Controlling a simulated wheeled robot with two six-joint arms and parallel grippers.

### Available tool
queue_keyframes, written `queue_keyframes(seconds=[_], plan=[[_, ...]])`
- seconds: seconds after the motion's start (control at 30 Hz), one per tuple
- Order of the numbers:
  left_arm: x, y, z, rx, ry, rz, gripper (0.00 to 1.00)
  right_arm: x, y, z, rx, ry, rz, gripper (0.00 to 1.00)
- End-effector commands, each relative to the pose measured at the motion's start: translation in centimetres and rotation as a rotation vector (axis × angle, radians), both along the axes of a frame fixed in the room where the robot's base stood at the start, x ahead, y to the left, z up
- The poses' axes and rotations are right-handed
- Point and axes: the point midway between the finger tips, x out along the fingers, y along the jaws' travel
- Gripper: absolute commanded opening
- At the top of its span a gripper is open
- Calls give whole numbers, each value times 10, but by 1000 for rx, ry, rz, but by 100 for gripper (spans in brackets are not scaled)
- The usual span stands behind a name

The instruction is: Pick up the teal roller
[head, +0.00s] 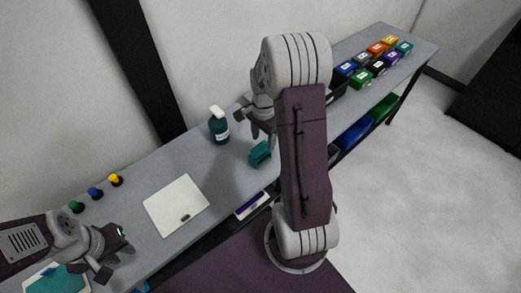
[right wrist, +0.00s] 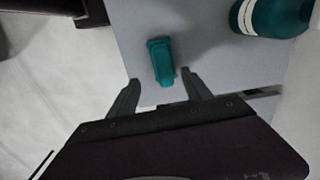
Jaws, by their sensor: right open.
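The teal roller (head: 260,153) lies on the grey table in the head view, near the table's front edge. In the right wrist view the teal roller (right wrist: 161,62) is just beyond the fingertips, roughly midway between them. My right gripper (right wrist: 162,82) is open and empty, its two fingers apart; in the head view the right gripper (head: 262,118) is above and beside the roller, partly hidden by my right arm. My left gripper (head: 112,250) is at the lower left in the head view, above the table's near end; its jaw opening is unclear.
A teal bottle (head: 219,128) with a white top stands behind the roller. A white panel (head: 177,205) lies left of it. Several small coloured boxes (head: 361,76) sit at the far right end. Green, blue and yellow knobs (head: 95,193) line the back left. Coloured bins (head: 352,137) are below.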

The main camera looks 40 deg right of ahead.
Motion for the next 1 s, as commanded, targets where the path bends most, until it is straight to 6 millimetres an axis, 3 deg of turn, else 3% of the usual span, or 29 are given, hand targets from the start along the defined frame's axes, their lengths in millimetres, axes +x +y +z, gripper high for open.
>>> queue_keyframes(seconds=[0.1, 0.33, 0.6, 0.83, 0.87, 1.0], plan=[[0, 0, 3, 0, 0, 0, 29, -1, 1, -17, 1, 4, 1, 58], [0, 0, 5, 0, 0, 0, 29, -1, 3, -30, 1, 4, 1, 58], [0, 0, 11, 0, 0, 0, 29, 0, 7, -73, 2, 3, 2, 58], [0, 0, 11, 0, 0, 0, 29, 0, 7, -76, 0, 0, 1, 58], [0, 0, 11, 0, 0, 0, 29, 0, 7, -75, 0, 0, 1, 52], [0, 0, 11, 0, 0, 0, 29, 0, 7, -75, 0, 0, 1, 14]])
